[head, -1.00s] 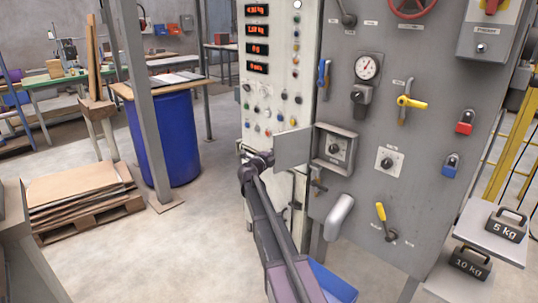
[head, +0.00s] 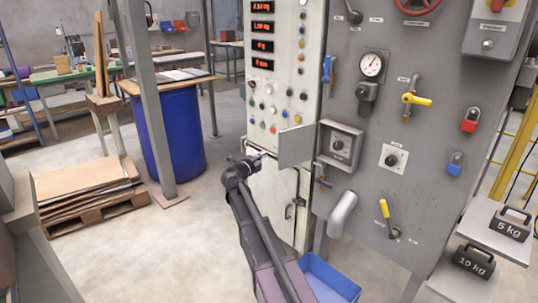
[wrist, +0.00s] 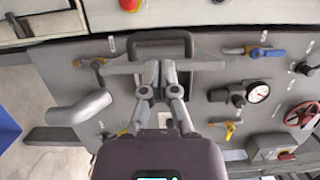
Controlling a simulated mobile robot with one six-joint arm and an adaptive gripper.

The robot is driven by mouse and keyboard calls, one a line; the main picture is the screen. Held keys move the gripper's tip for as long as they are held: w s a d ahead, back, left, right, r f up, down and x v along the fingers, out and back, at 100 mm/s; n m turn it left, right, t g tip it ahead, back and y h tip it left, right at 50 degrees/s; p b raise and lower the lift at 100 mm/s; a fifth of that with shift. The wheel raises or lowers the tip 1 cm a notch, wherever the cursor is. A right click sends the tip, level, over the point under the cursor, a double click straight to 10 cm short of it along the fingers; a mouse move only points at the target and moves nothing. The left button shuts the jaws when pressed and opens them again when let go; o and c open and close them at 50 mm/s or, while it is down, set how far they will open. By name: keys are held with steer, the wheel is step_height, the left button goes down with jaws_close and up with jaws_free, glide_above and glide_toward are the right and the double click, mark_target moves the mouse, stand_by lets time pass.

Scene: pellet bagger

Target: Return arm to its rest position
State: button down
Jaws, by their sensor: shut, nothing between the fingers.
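My arm reaches up from the bottom of the head view. My gripper (head: 260,155) is at its end, in front of the white cabinet and left of the grey panel (head: 373,130). In the wrist view my gripper (wrist: 158,68) shows its two fingers together, shut and empty.
The panel carries a yellow-handled valve (head: 416,99), a pressure gauge (head: 372,65), a red handwheel (head: 417,4) and a grey spout (head: 342,213). A blue crate (head: 330,280) stands below. A blue barrel (head: 180,130), a post and a pallet stand left, with open floor between.

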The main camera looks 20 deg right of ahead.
steer(key=shift+s+a, duration=0.15)
steer(key=shift+a, duration=0.3)
